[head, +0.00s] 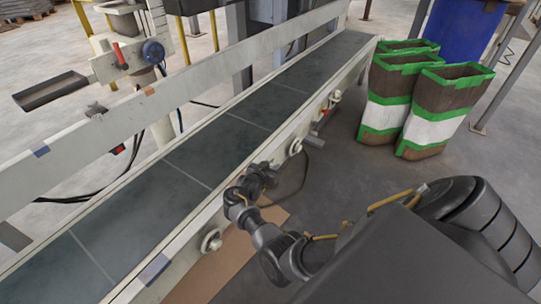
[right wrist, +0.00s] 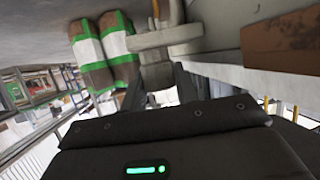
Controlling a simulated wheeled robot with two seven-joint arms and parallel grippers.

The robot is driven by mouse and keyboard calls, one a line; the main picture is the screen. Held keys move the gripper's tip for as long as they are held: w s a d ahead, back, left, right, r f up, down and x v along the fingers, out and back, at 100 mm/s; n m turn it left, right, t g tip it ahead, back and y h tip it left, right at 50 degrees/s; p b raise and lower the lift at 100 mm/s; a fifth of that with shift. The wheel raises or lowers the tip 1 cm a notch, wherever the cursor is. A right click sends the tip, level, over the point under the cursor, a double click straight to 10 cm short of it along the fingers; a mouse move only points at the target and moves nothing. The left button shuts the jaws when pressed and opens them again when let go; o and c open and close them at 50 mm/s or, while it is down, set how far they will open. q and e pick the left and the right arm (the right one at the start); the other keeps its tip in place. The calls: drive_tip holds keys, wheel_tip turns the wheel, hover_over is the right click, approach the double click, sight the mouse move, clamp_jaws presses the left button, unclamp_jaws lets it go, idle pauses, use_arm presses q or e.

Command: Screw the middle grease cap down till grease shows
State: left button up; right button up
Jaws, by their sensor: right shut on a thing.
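My right gripper (head: 262,175) is at the near side rail of the conveyor, and its dark fingers are against the rail. It is shut on what appears to be the middle grease cap, which the fingers hide. A pale round grease cap (head: 211,241) shows nearer on the same rail, and another (head: 335,96) shows farther along. No grease can be made out around the gripped cap. My left gripper is not in view.
The conveyor belt (head: 235,130) is empty. Several brown, white and green bags (head: 435,105) stand on the floor at the right, before a blue drum (head: 462,28). A brown sheet (head: 225,270) lies on the floor below the rail. A dark tray (head: 50,91) juts out at the left.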

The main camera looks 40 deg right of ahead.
drive_tip(key=shift+w+r, duration=0.1)
drive_tip(key=o, duration=1)
